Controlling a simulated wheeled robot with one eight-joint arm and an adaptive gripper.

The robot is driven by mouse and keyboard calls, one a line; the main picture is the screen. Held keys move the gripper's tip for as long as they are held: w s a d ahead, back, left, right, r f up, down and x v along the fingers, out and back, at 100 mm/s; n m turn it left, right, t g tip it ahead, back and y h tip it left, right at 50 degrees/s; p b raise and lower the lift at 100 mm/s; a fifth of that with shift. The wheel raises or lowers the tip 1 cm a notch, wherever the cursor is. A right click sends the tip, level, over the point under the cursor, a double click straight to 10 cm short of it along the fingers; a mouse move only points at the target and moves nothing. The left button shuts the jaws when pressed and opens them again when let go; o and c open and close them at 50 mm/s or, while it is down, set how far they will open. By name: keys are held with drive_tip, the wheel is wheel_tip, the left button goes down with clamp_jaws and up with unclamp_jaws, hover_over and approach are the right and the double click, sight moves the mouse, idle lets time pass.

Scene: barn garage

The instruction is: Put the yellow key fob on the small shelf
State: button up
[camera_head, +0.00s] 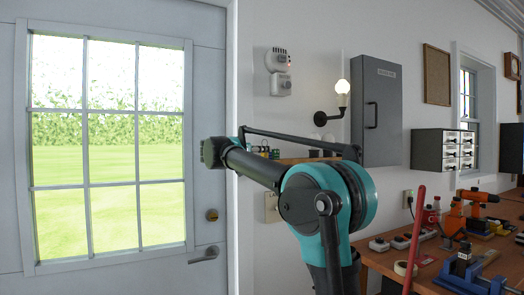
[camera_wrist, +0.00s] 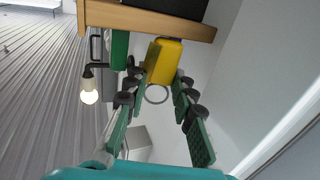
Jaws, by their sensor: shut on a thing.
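The yellow key fob (camera_wrist: 163,60) is between the fingertips of my gripper (camera_wrist: 160,82) in the wrist view, with its metal ring (camera_wrist: 157,100) showing between the fingers. My gripper is shut on it. The small wooden shelf (camera_wrist: 140,20) crosses the top of the wrist view, right beside the fob. I cannot tell whether they touch. In the head view the shelf (camera_head: 291,160) shows only in part on the wall behind my arm, and I cannot make out my gripper or the fob.
A green object (camera_wrist: 120,48) is at the shelf, left of the fob in the wrist view. A wall lamp (camera_head: 343,92) and a grey cabinet (camera_head: 376,112) are to the shelf's right in the head view. A door (camera_head: 208,225) is left; a cluttered workbench (camera_head: 425,270) is right.

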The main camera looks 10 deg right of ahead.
drive_tip(key=shift+f, duration=0.1)
drive_tip(key=o, duration=0.7)
drive_tip(key=v, duration=1.2)
